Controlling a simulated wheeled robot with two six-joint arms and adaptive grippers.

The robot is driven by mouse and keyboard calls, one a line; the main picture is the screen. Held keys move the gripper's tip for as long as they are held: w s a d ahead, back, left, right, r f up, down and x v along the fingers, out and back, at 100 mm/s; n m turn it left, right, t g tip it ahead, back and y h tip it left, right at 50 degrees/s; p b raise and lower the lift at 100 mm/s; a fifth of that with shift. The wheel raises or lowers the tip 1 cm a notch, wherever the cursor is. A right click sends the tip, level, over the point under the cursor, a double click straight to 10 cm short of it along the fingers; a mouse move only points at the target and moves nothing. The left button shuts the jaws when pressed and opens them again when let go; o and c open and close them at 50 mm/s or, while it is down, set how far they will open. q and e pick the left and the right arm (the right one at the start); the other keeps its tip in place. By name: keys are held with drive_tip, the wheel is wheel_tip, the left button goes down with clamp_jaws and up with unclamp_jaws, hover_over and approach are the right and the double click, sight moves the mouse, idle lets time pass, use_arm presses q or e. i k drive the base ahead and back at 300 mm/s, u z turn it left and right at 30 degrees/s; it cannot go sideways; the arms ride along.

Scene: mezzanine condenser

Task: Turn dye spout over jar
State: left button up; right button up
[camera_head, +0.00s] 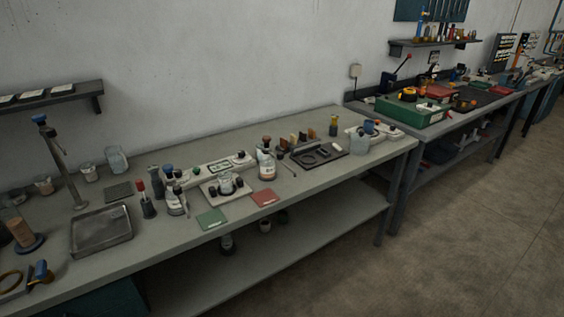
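Neither of my grippers is in view. I cannot tell for certain which thing is the dye spout. Several jars and bottles stand on the near grey workbench (330,185). A small dark-topped jar (226,184) sits on a pale base near the middle. A labelled jar with a dark top (266,164) stands to its right. Another labelled jar (176,199) stands to its left. A clear glass vessel (116,158) stands near the wall. A tilted metal post with a blue top (60,163) rises at the left, behind a shallow metal tray (104,244).
A green card (211,219) and a red card (265,198) lie near the bench's front edge. A dark slotted tray (330,157) lies to the right. A wall shelf (50,98) overhangs the left end. A second bench (455,124) continues right; open floor (470,240) lies in front.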

sight(280, 154)
drive_tip(key=z, duration=0.7)
drive_tip(key=i, duration=1.2)
drive_tip(key=u, duration=0.15)
